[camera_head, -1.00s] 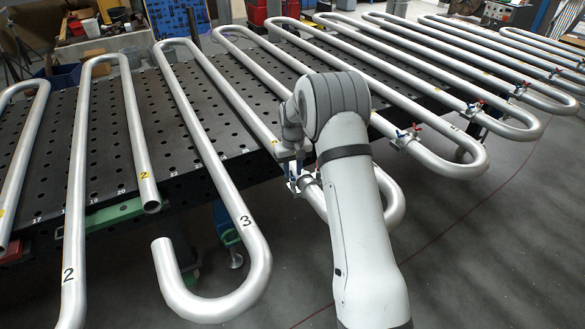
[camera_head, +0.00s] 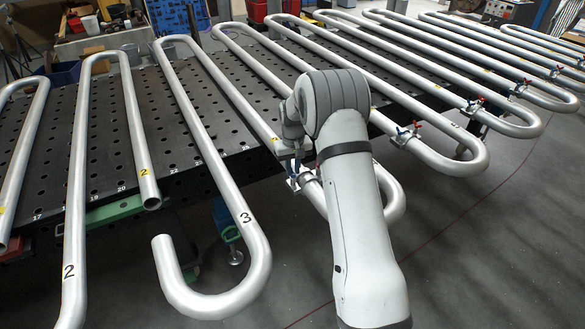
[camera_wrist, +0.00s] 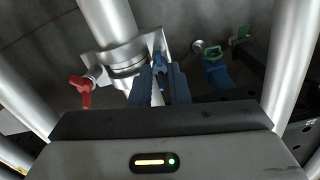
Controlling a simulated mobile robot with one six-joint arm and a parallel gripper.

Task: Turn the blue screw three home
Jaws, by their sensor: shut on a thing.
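The blue screw (camera_wrist: 159,66) shows in the wrist view between the tips of my gripper (camera_wrist: 159,82), which is shut on it. The screw sits on the right side of a metal clamp (camera_wrist: 124,65) around a silver pipe (camera_wrist: 108,22). A red screw (camera_wrist: 80,88) stands out on the clamp's left side. In the head view my gripper (camera_head: 296,178) is at the clamp near the table's front edge, and my arm hides part of that pipe. How far the screw is turned I cannot tell.
A perforated black table (camera_head: 160,115) carries several serpentine silver pipes, including one marked 3 (camera_head: 245,217) to the left. More clamps with red and blue screws, such as one clamp (camera_head: 403,136), stand to the right. The grey floor (camera_head: 480,260) in front is clear.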

